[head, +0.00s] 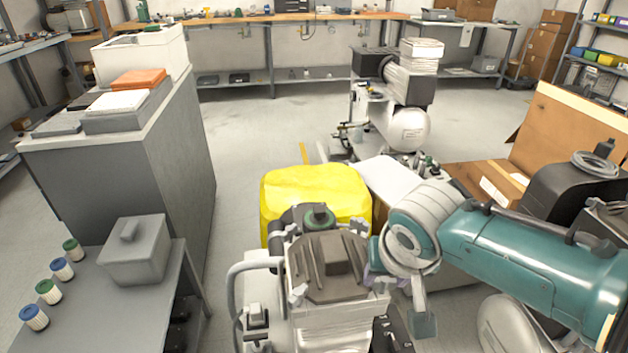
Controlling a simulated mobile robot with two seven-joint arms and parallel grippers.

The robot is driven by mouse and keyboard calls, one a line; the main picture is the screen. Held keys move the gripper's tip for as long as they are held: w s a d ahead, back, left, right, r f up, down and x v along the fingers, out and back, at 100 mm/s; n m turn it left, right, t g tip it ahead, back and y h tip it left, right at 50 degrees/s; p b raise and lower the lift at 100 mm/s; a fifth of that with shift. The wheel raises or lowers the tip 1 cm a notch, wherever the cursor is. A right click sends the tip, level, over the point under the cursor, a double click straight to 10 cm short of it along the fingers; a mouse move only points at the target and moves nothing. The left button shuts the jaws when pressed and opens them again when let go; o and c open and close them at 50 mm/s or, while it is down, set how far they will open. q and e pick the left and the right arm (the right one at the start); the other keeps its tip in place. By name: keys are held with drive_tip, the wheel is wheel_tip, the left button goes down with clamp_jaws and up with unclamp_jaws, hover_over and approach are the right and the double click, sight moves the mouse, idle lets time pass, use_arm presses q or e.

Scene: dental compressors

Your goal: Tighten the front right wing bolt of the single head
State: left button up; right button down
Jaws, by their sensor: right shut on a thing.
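The single head (328,264) is a dark brown ribbed block with a raised middle, on top of a pale compressor in the lower middle of the head view. Silver wing bolts sit at its corners; the front left one (299,293) shows clearly. My right gripper (376,272) comes in from the right and is at the head's right edge, shut on the front right wing bolt (382,286). The bolt is partly hidden by the gripper and wrist. How far the bolt is seated cannot be seen. My left gripper is not in view.
A grey bench (75,290) with a lidded box (134,250) and small filters is at left. Cardboard boxes (490,185) and a black tank lie at right. Another compressor (405,125) stands farther back.

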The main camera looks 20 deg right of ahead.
drive_tip(key=m, duration=0.2)
drive_tip(key=shift+w+a+f+m+g+h, duration=0.1)
drive_tip(key=shift+a+m+g+h, duration=0.05)
drive_tip(key=shift+m+g+h, duration=0.2)
drive_tip(key=shift+m+g+h+b, duration=0.5)
drive_tip(key=shift+m+b, duration=0.35)
drive_tip(key=shift+m, duration=0.9)
drive_tip(key=shift+c, duration=1.6)
unclamp_jaws()
drive_tip(key=shift+r, duration=0.2)
drive_tip(key=p+v, duration=0.5)
drive_tip(key=v, duration=0.4)
drive_tip(key=shift+a+r, duration=0.2)
drive_tip(key=shift+r, duration=0.05)
